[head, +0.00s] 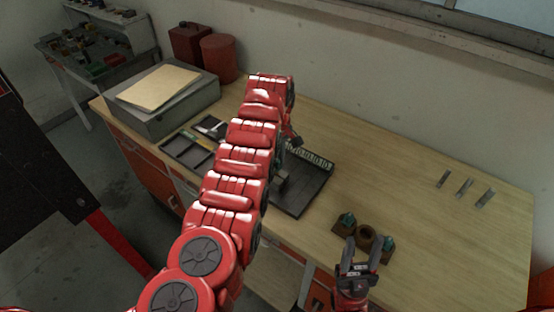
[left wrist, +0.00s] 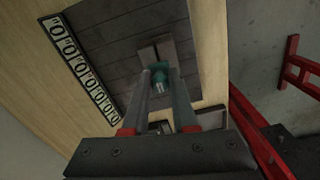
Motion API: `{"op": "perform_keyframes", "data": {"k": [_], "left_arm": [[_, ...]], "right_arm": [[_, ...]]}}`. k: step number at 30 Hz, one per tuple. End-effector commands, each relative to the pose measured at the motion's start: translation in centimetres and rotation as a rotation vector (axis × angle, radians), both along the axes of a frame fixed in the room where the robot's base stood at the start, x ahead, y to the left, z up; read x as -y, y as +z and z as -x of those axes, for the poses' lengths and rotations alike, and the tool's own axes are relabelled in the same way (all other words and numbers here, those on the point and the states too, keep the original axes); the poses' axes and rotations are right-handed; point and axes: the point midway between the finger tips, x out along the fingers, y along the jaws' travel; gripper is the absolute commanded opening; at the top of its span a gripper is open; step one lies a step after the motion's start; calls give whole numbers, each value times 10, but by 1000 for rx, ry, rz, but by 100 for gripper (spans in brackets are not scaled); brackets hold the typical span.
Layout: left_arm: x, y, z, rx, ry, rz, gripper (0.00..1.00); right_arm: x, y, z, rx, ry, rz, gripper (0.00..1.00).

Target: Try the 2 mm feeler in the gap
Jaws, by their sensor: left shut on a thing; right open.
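My left gripper (left wrist: 161,82) is shut on a small teal piece (left wrist: 160,76), with grey metal just beyond it. Whether this is the 2 mm feeler I cannot tell; no size on it is readable. They are above the dark slotted tray (left wrist: 110,45), which also shows in the head view (head: 300,199). In the head view my left arm hides most of that gripper. A brown fitting with teal parts (head: 366,238) stands near the table's front edge; its gap cannot be made out. My right gripper (head: 357,246) is open, just in front of the fitting.
A white strip of round markings (head: 310,157) runs along the dark tray's back edge. Several short grey metal strips (head: 465,187) lie at the right. A compartment tray (head: 188,153), a grey box (head: 165,103) and red canisters (head: 218,60) are at the left. The table's right part is mostly clear.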

Motion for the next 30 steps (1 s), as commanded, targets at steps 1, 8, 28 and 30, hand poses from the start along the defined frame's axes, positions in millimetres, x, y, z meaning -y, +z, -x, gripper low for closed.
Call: {"op": "perform_keyframes", "data": {"k": [1, 8, 28, 30], "left_arm": [[0, 0, 0, 0, 0, 0, 0], [0, -2, 0, 0, 0, 0, 0], [0, -10, 0, 0, 0, 0, 0], [0, -11, 0, 0, 0, 0, 0]], "right_arm": [[0, 0, 0, 0, 0, 0, 50], [0, -2, 0, 0, 0, 0, 50], [0, -8, 0, 0, 0, 0, 50], [0, -8, 0, 0, 0, 0, 50]]}}
